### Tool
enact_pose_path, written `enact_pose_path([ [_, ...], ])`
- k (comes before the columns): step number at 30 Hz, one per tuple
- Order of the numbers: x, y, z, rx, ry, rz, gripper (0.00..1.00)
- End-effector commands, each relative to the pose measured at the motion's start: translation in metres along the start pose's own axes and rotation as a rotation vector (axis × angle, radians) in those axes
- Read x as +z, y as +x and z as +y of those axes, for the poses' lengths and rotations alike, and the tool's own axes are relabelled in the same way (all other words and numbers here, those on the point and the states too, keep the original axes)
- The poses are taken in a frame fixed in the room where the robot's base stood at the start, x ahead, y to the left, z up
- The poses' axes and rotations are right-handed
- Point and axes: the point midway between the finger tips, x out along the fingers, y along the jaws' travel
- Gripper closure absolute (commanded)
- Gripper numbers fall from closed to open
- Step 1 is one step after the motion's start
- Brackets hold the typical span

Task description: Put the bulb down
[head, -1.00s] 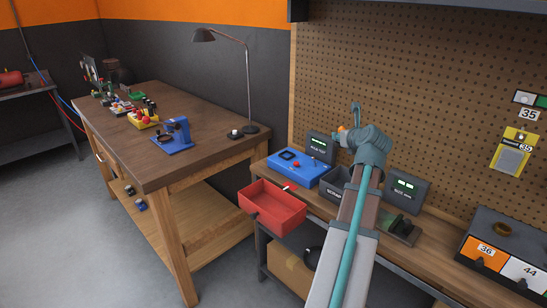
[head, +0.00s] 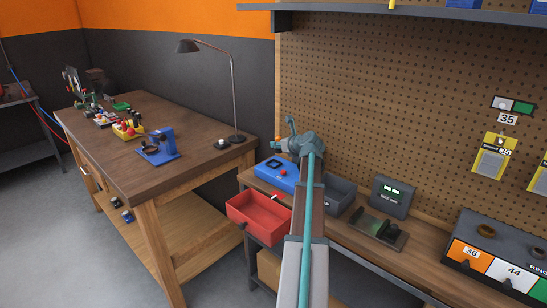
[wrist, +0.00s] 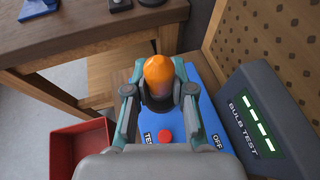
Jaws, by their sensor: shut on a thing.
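An orange bulb (wrist: 158,76) stands upright between the two fingers of my gripper (wrist: 160,92) in the wrist view. The fingers are shut on it. Below it is the blue bulb tester (wrist: 200,112), with a red button and the labels TEST and OFF. A dark ring shows around the bulb's lower end; I cannot tell whether the bulb sits in a socket. In the head view my gripper (head: 283,146) is over the blue tester (head: 280,174), and only a speck of the bulb shows.
A red bin (head: 258,211) hangs at the bench's front left. The pegboard (head: 400,110) rises behind. A wooden table (head: 130,150) with a lamp stands at the left.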

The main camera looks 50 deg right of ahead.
Motion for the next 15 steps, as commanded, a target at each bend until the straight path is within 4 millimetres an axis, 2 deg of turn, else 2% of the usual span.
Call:
enact_pose_path([
  [1, -0.002, 0.014, -0.003, 0.003, 0.001, 0.002, 1.0],
  [6, -0.02, 0.043, -0.008, 0.0, 0.001, 0.002, 1.0],
  [15, -0.032, 0.062, -0.01, -0.001, -0.001, 0.0, 1.0],
])
